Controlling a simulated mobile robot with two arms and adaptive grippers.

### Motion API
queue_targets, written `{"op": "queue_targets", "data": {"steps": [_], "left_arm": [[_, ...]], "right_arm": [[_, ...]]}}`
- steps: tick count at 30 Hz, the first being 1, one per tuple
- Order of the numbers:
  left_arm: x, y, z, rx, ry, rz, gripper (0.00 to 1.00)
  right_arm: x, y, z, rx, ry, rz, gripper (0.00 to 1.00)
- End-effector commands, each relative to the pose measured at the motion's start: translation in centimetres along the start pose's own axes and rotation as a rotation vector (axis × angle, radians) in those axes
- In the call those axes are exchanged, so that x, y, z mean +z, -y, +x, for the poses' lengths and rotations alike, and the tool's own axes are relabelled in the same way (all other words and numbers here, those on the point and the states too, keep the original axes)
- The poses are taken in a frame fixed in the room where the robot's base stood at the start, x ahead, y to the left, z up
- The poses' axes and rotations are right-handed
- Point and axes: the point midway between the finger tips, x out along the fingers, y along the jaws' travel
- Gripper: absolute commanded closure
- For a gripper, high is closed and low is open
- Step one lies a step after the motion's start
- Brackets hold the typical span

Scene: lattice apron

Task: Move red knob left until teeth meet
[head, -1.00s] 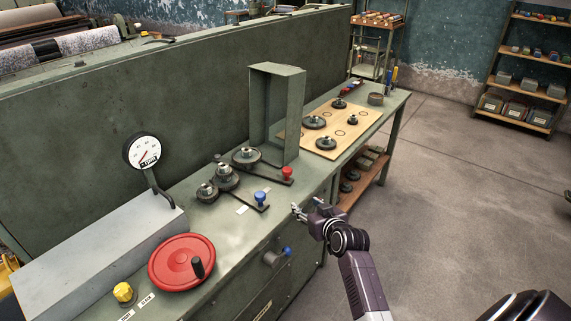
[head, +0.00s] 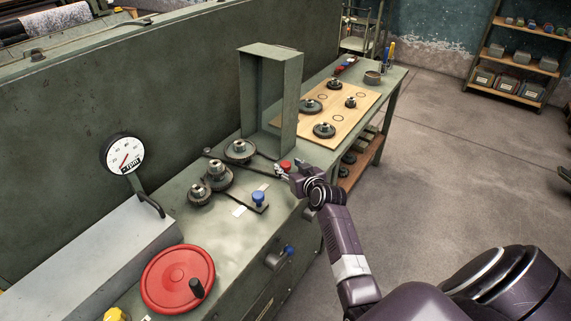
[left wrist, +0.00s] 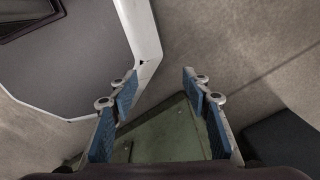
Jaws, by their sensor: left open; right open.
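The red knob (head: 286,164) sits on the end of a dark lever on the green bench, just in front of the tall open green housing. My right gripper (head: 281,171) is open at the knob, its fingers partly covering it; I cannot tell whether they touch it. A dark toothed gear (head: 240,151) lies on the other end of that lever. Two more gears, the middle gear (head: 217,176) and the near gear (head: 200,193), lie to its lower left. A visible gap separates the red lever's gear from the middle one. My left gripper (left wrist: 160,88) is open and empty in the left wrist view.
A blue knob (head: 258,198) on another lever stands close below my right gripper. The green housing (head: 270,100) rises behind it. A red handwheel (head: 178,279) and a dial gauge (head: 121,154) are at the left. A wooden board (head: 350,117) with gears lies beyond.

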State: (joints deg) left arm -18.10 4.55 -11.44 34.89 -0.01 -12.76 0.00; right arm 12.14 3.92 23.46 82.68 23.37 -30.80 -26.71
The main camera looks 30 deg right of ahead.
Motion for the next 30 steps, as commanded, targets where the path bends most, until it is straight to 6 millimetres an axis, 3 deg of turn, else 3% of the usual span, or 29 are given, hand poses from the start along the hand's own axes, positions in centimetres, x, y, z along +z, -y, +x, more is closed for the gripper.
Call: {"op": "queue_targets", "data": {"steps": [5, 12, 19, 30], "left_arm": [[-0.6, 0.1, 0.1, -0.001, -0.008, 0.001, 0.56], [-3.4, 0.4, 0.1, -0.005, -0.049, 0.001, 0.56], [-2.8, 0.4, 0.1, -0.004, -0.041, 0.001, 0.56], [-1.8, 0.2, 0.1, -0.003, -0.025, 0.001, 0.56]], "right_arm": [[0.0, 0.0, 2.0, -0.001, 0.000, 0.002, 0.56], [0.0, 0.0, 2.9, 0.000, 0.000, -0.001, 0.56], [0.0, 0.0, 2.9, 0.000, 0.000, -0.001, 0.56], [0.0, 0.0, 2.9, 0.000, 0.000, 0.000, 0.96]]}}
